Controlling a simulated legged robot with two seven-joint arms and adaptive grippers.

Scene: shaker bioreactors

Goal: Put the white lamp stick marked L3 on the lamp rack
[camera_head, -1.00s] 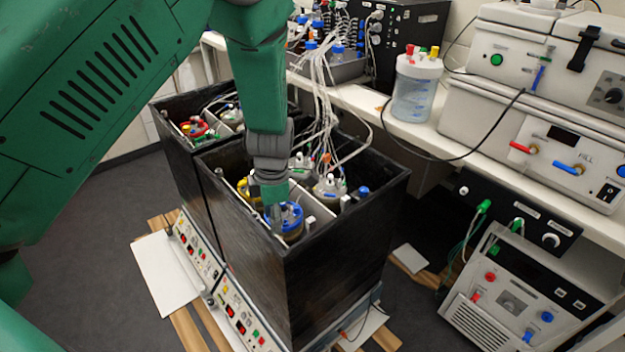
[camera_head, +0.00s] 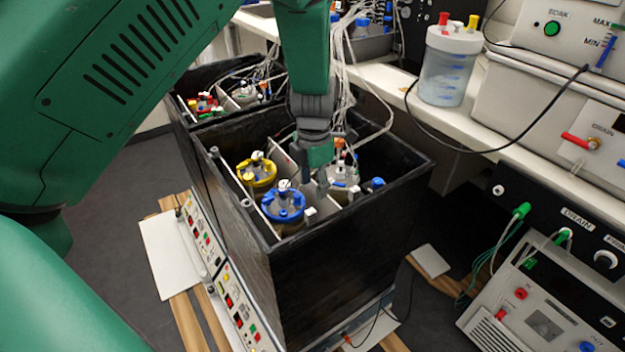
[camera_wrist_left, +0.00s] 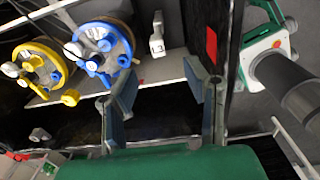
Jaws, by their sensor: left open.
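My left gripper (camera_head: 316,184) is open inside the near black box (camera_head: 333,245), to the right of the blue-ringed vessel (camera_head: 283,203). In the left wrist view its two fingers (camera_wrist_left: 161,78) stand apart with nothing between them. A small white upright piece (camera_wrist_left: 157,42) shows just beyond the fingertips, beside the blue-ringed vessel (camera_wrist_left: 103,48). It may be a lamp stick. A similar white piece (camera_head: 310,213) shows in the head view near the box's front rim. No L3 mark is readable, and I cannot tell which part is the lamp rack. My right gripper is not in view.
A yellow-ringed vessel (camera_head: 257,170) stands behind the blue one. A pale partition (camera_head: 284,160) divides the box. Hoses and cables (camera_head: 350,75) hang into it from the bench. A second black box (camera_head: 195,85) adjoins behind. A clear jar (camera_head: 446,68) stands on the bench.

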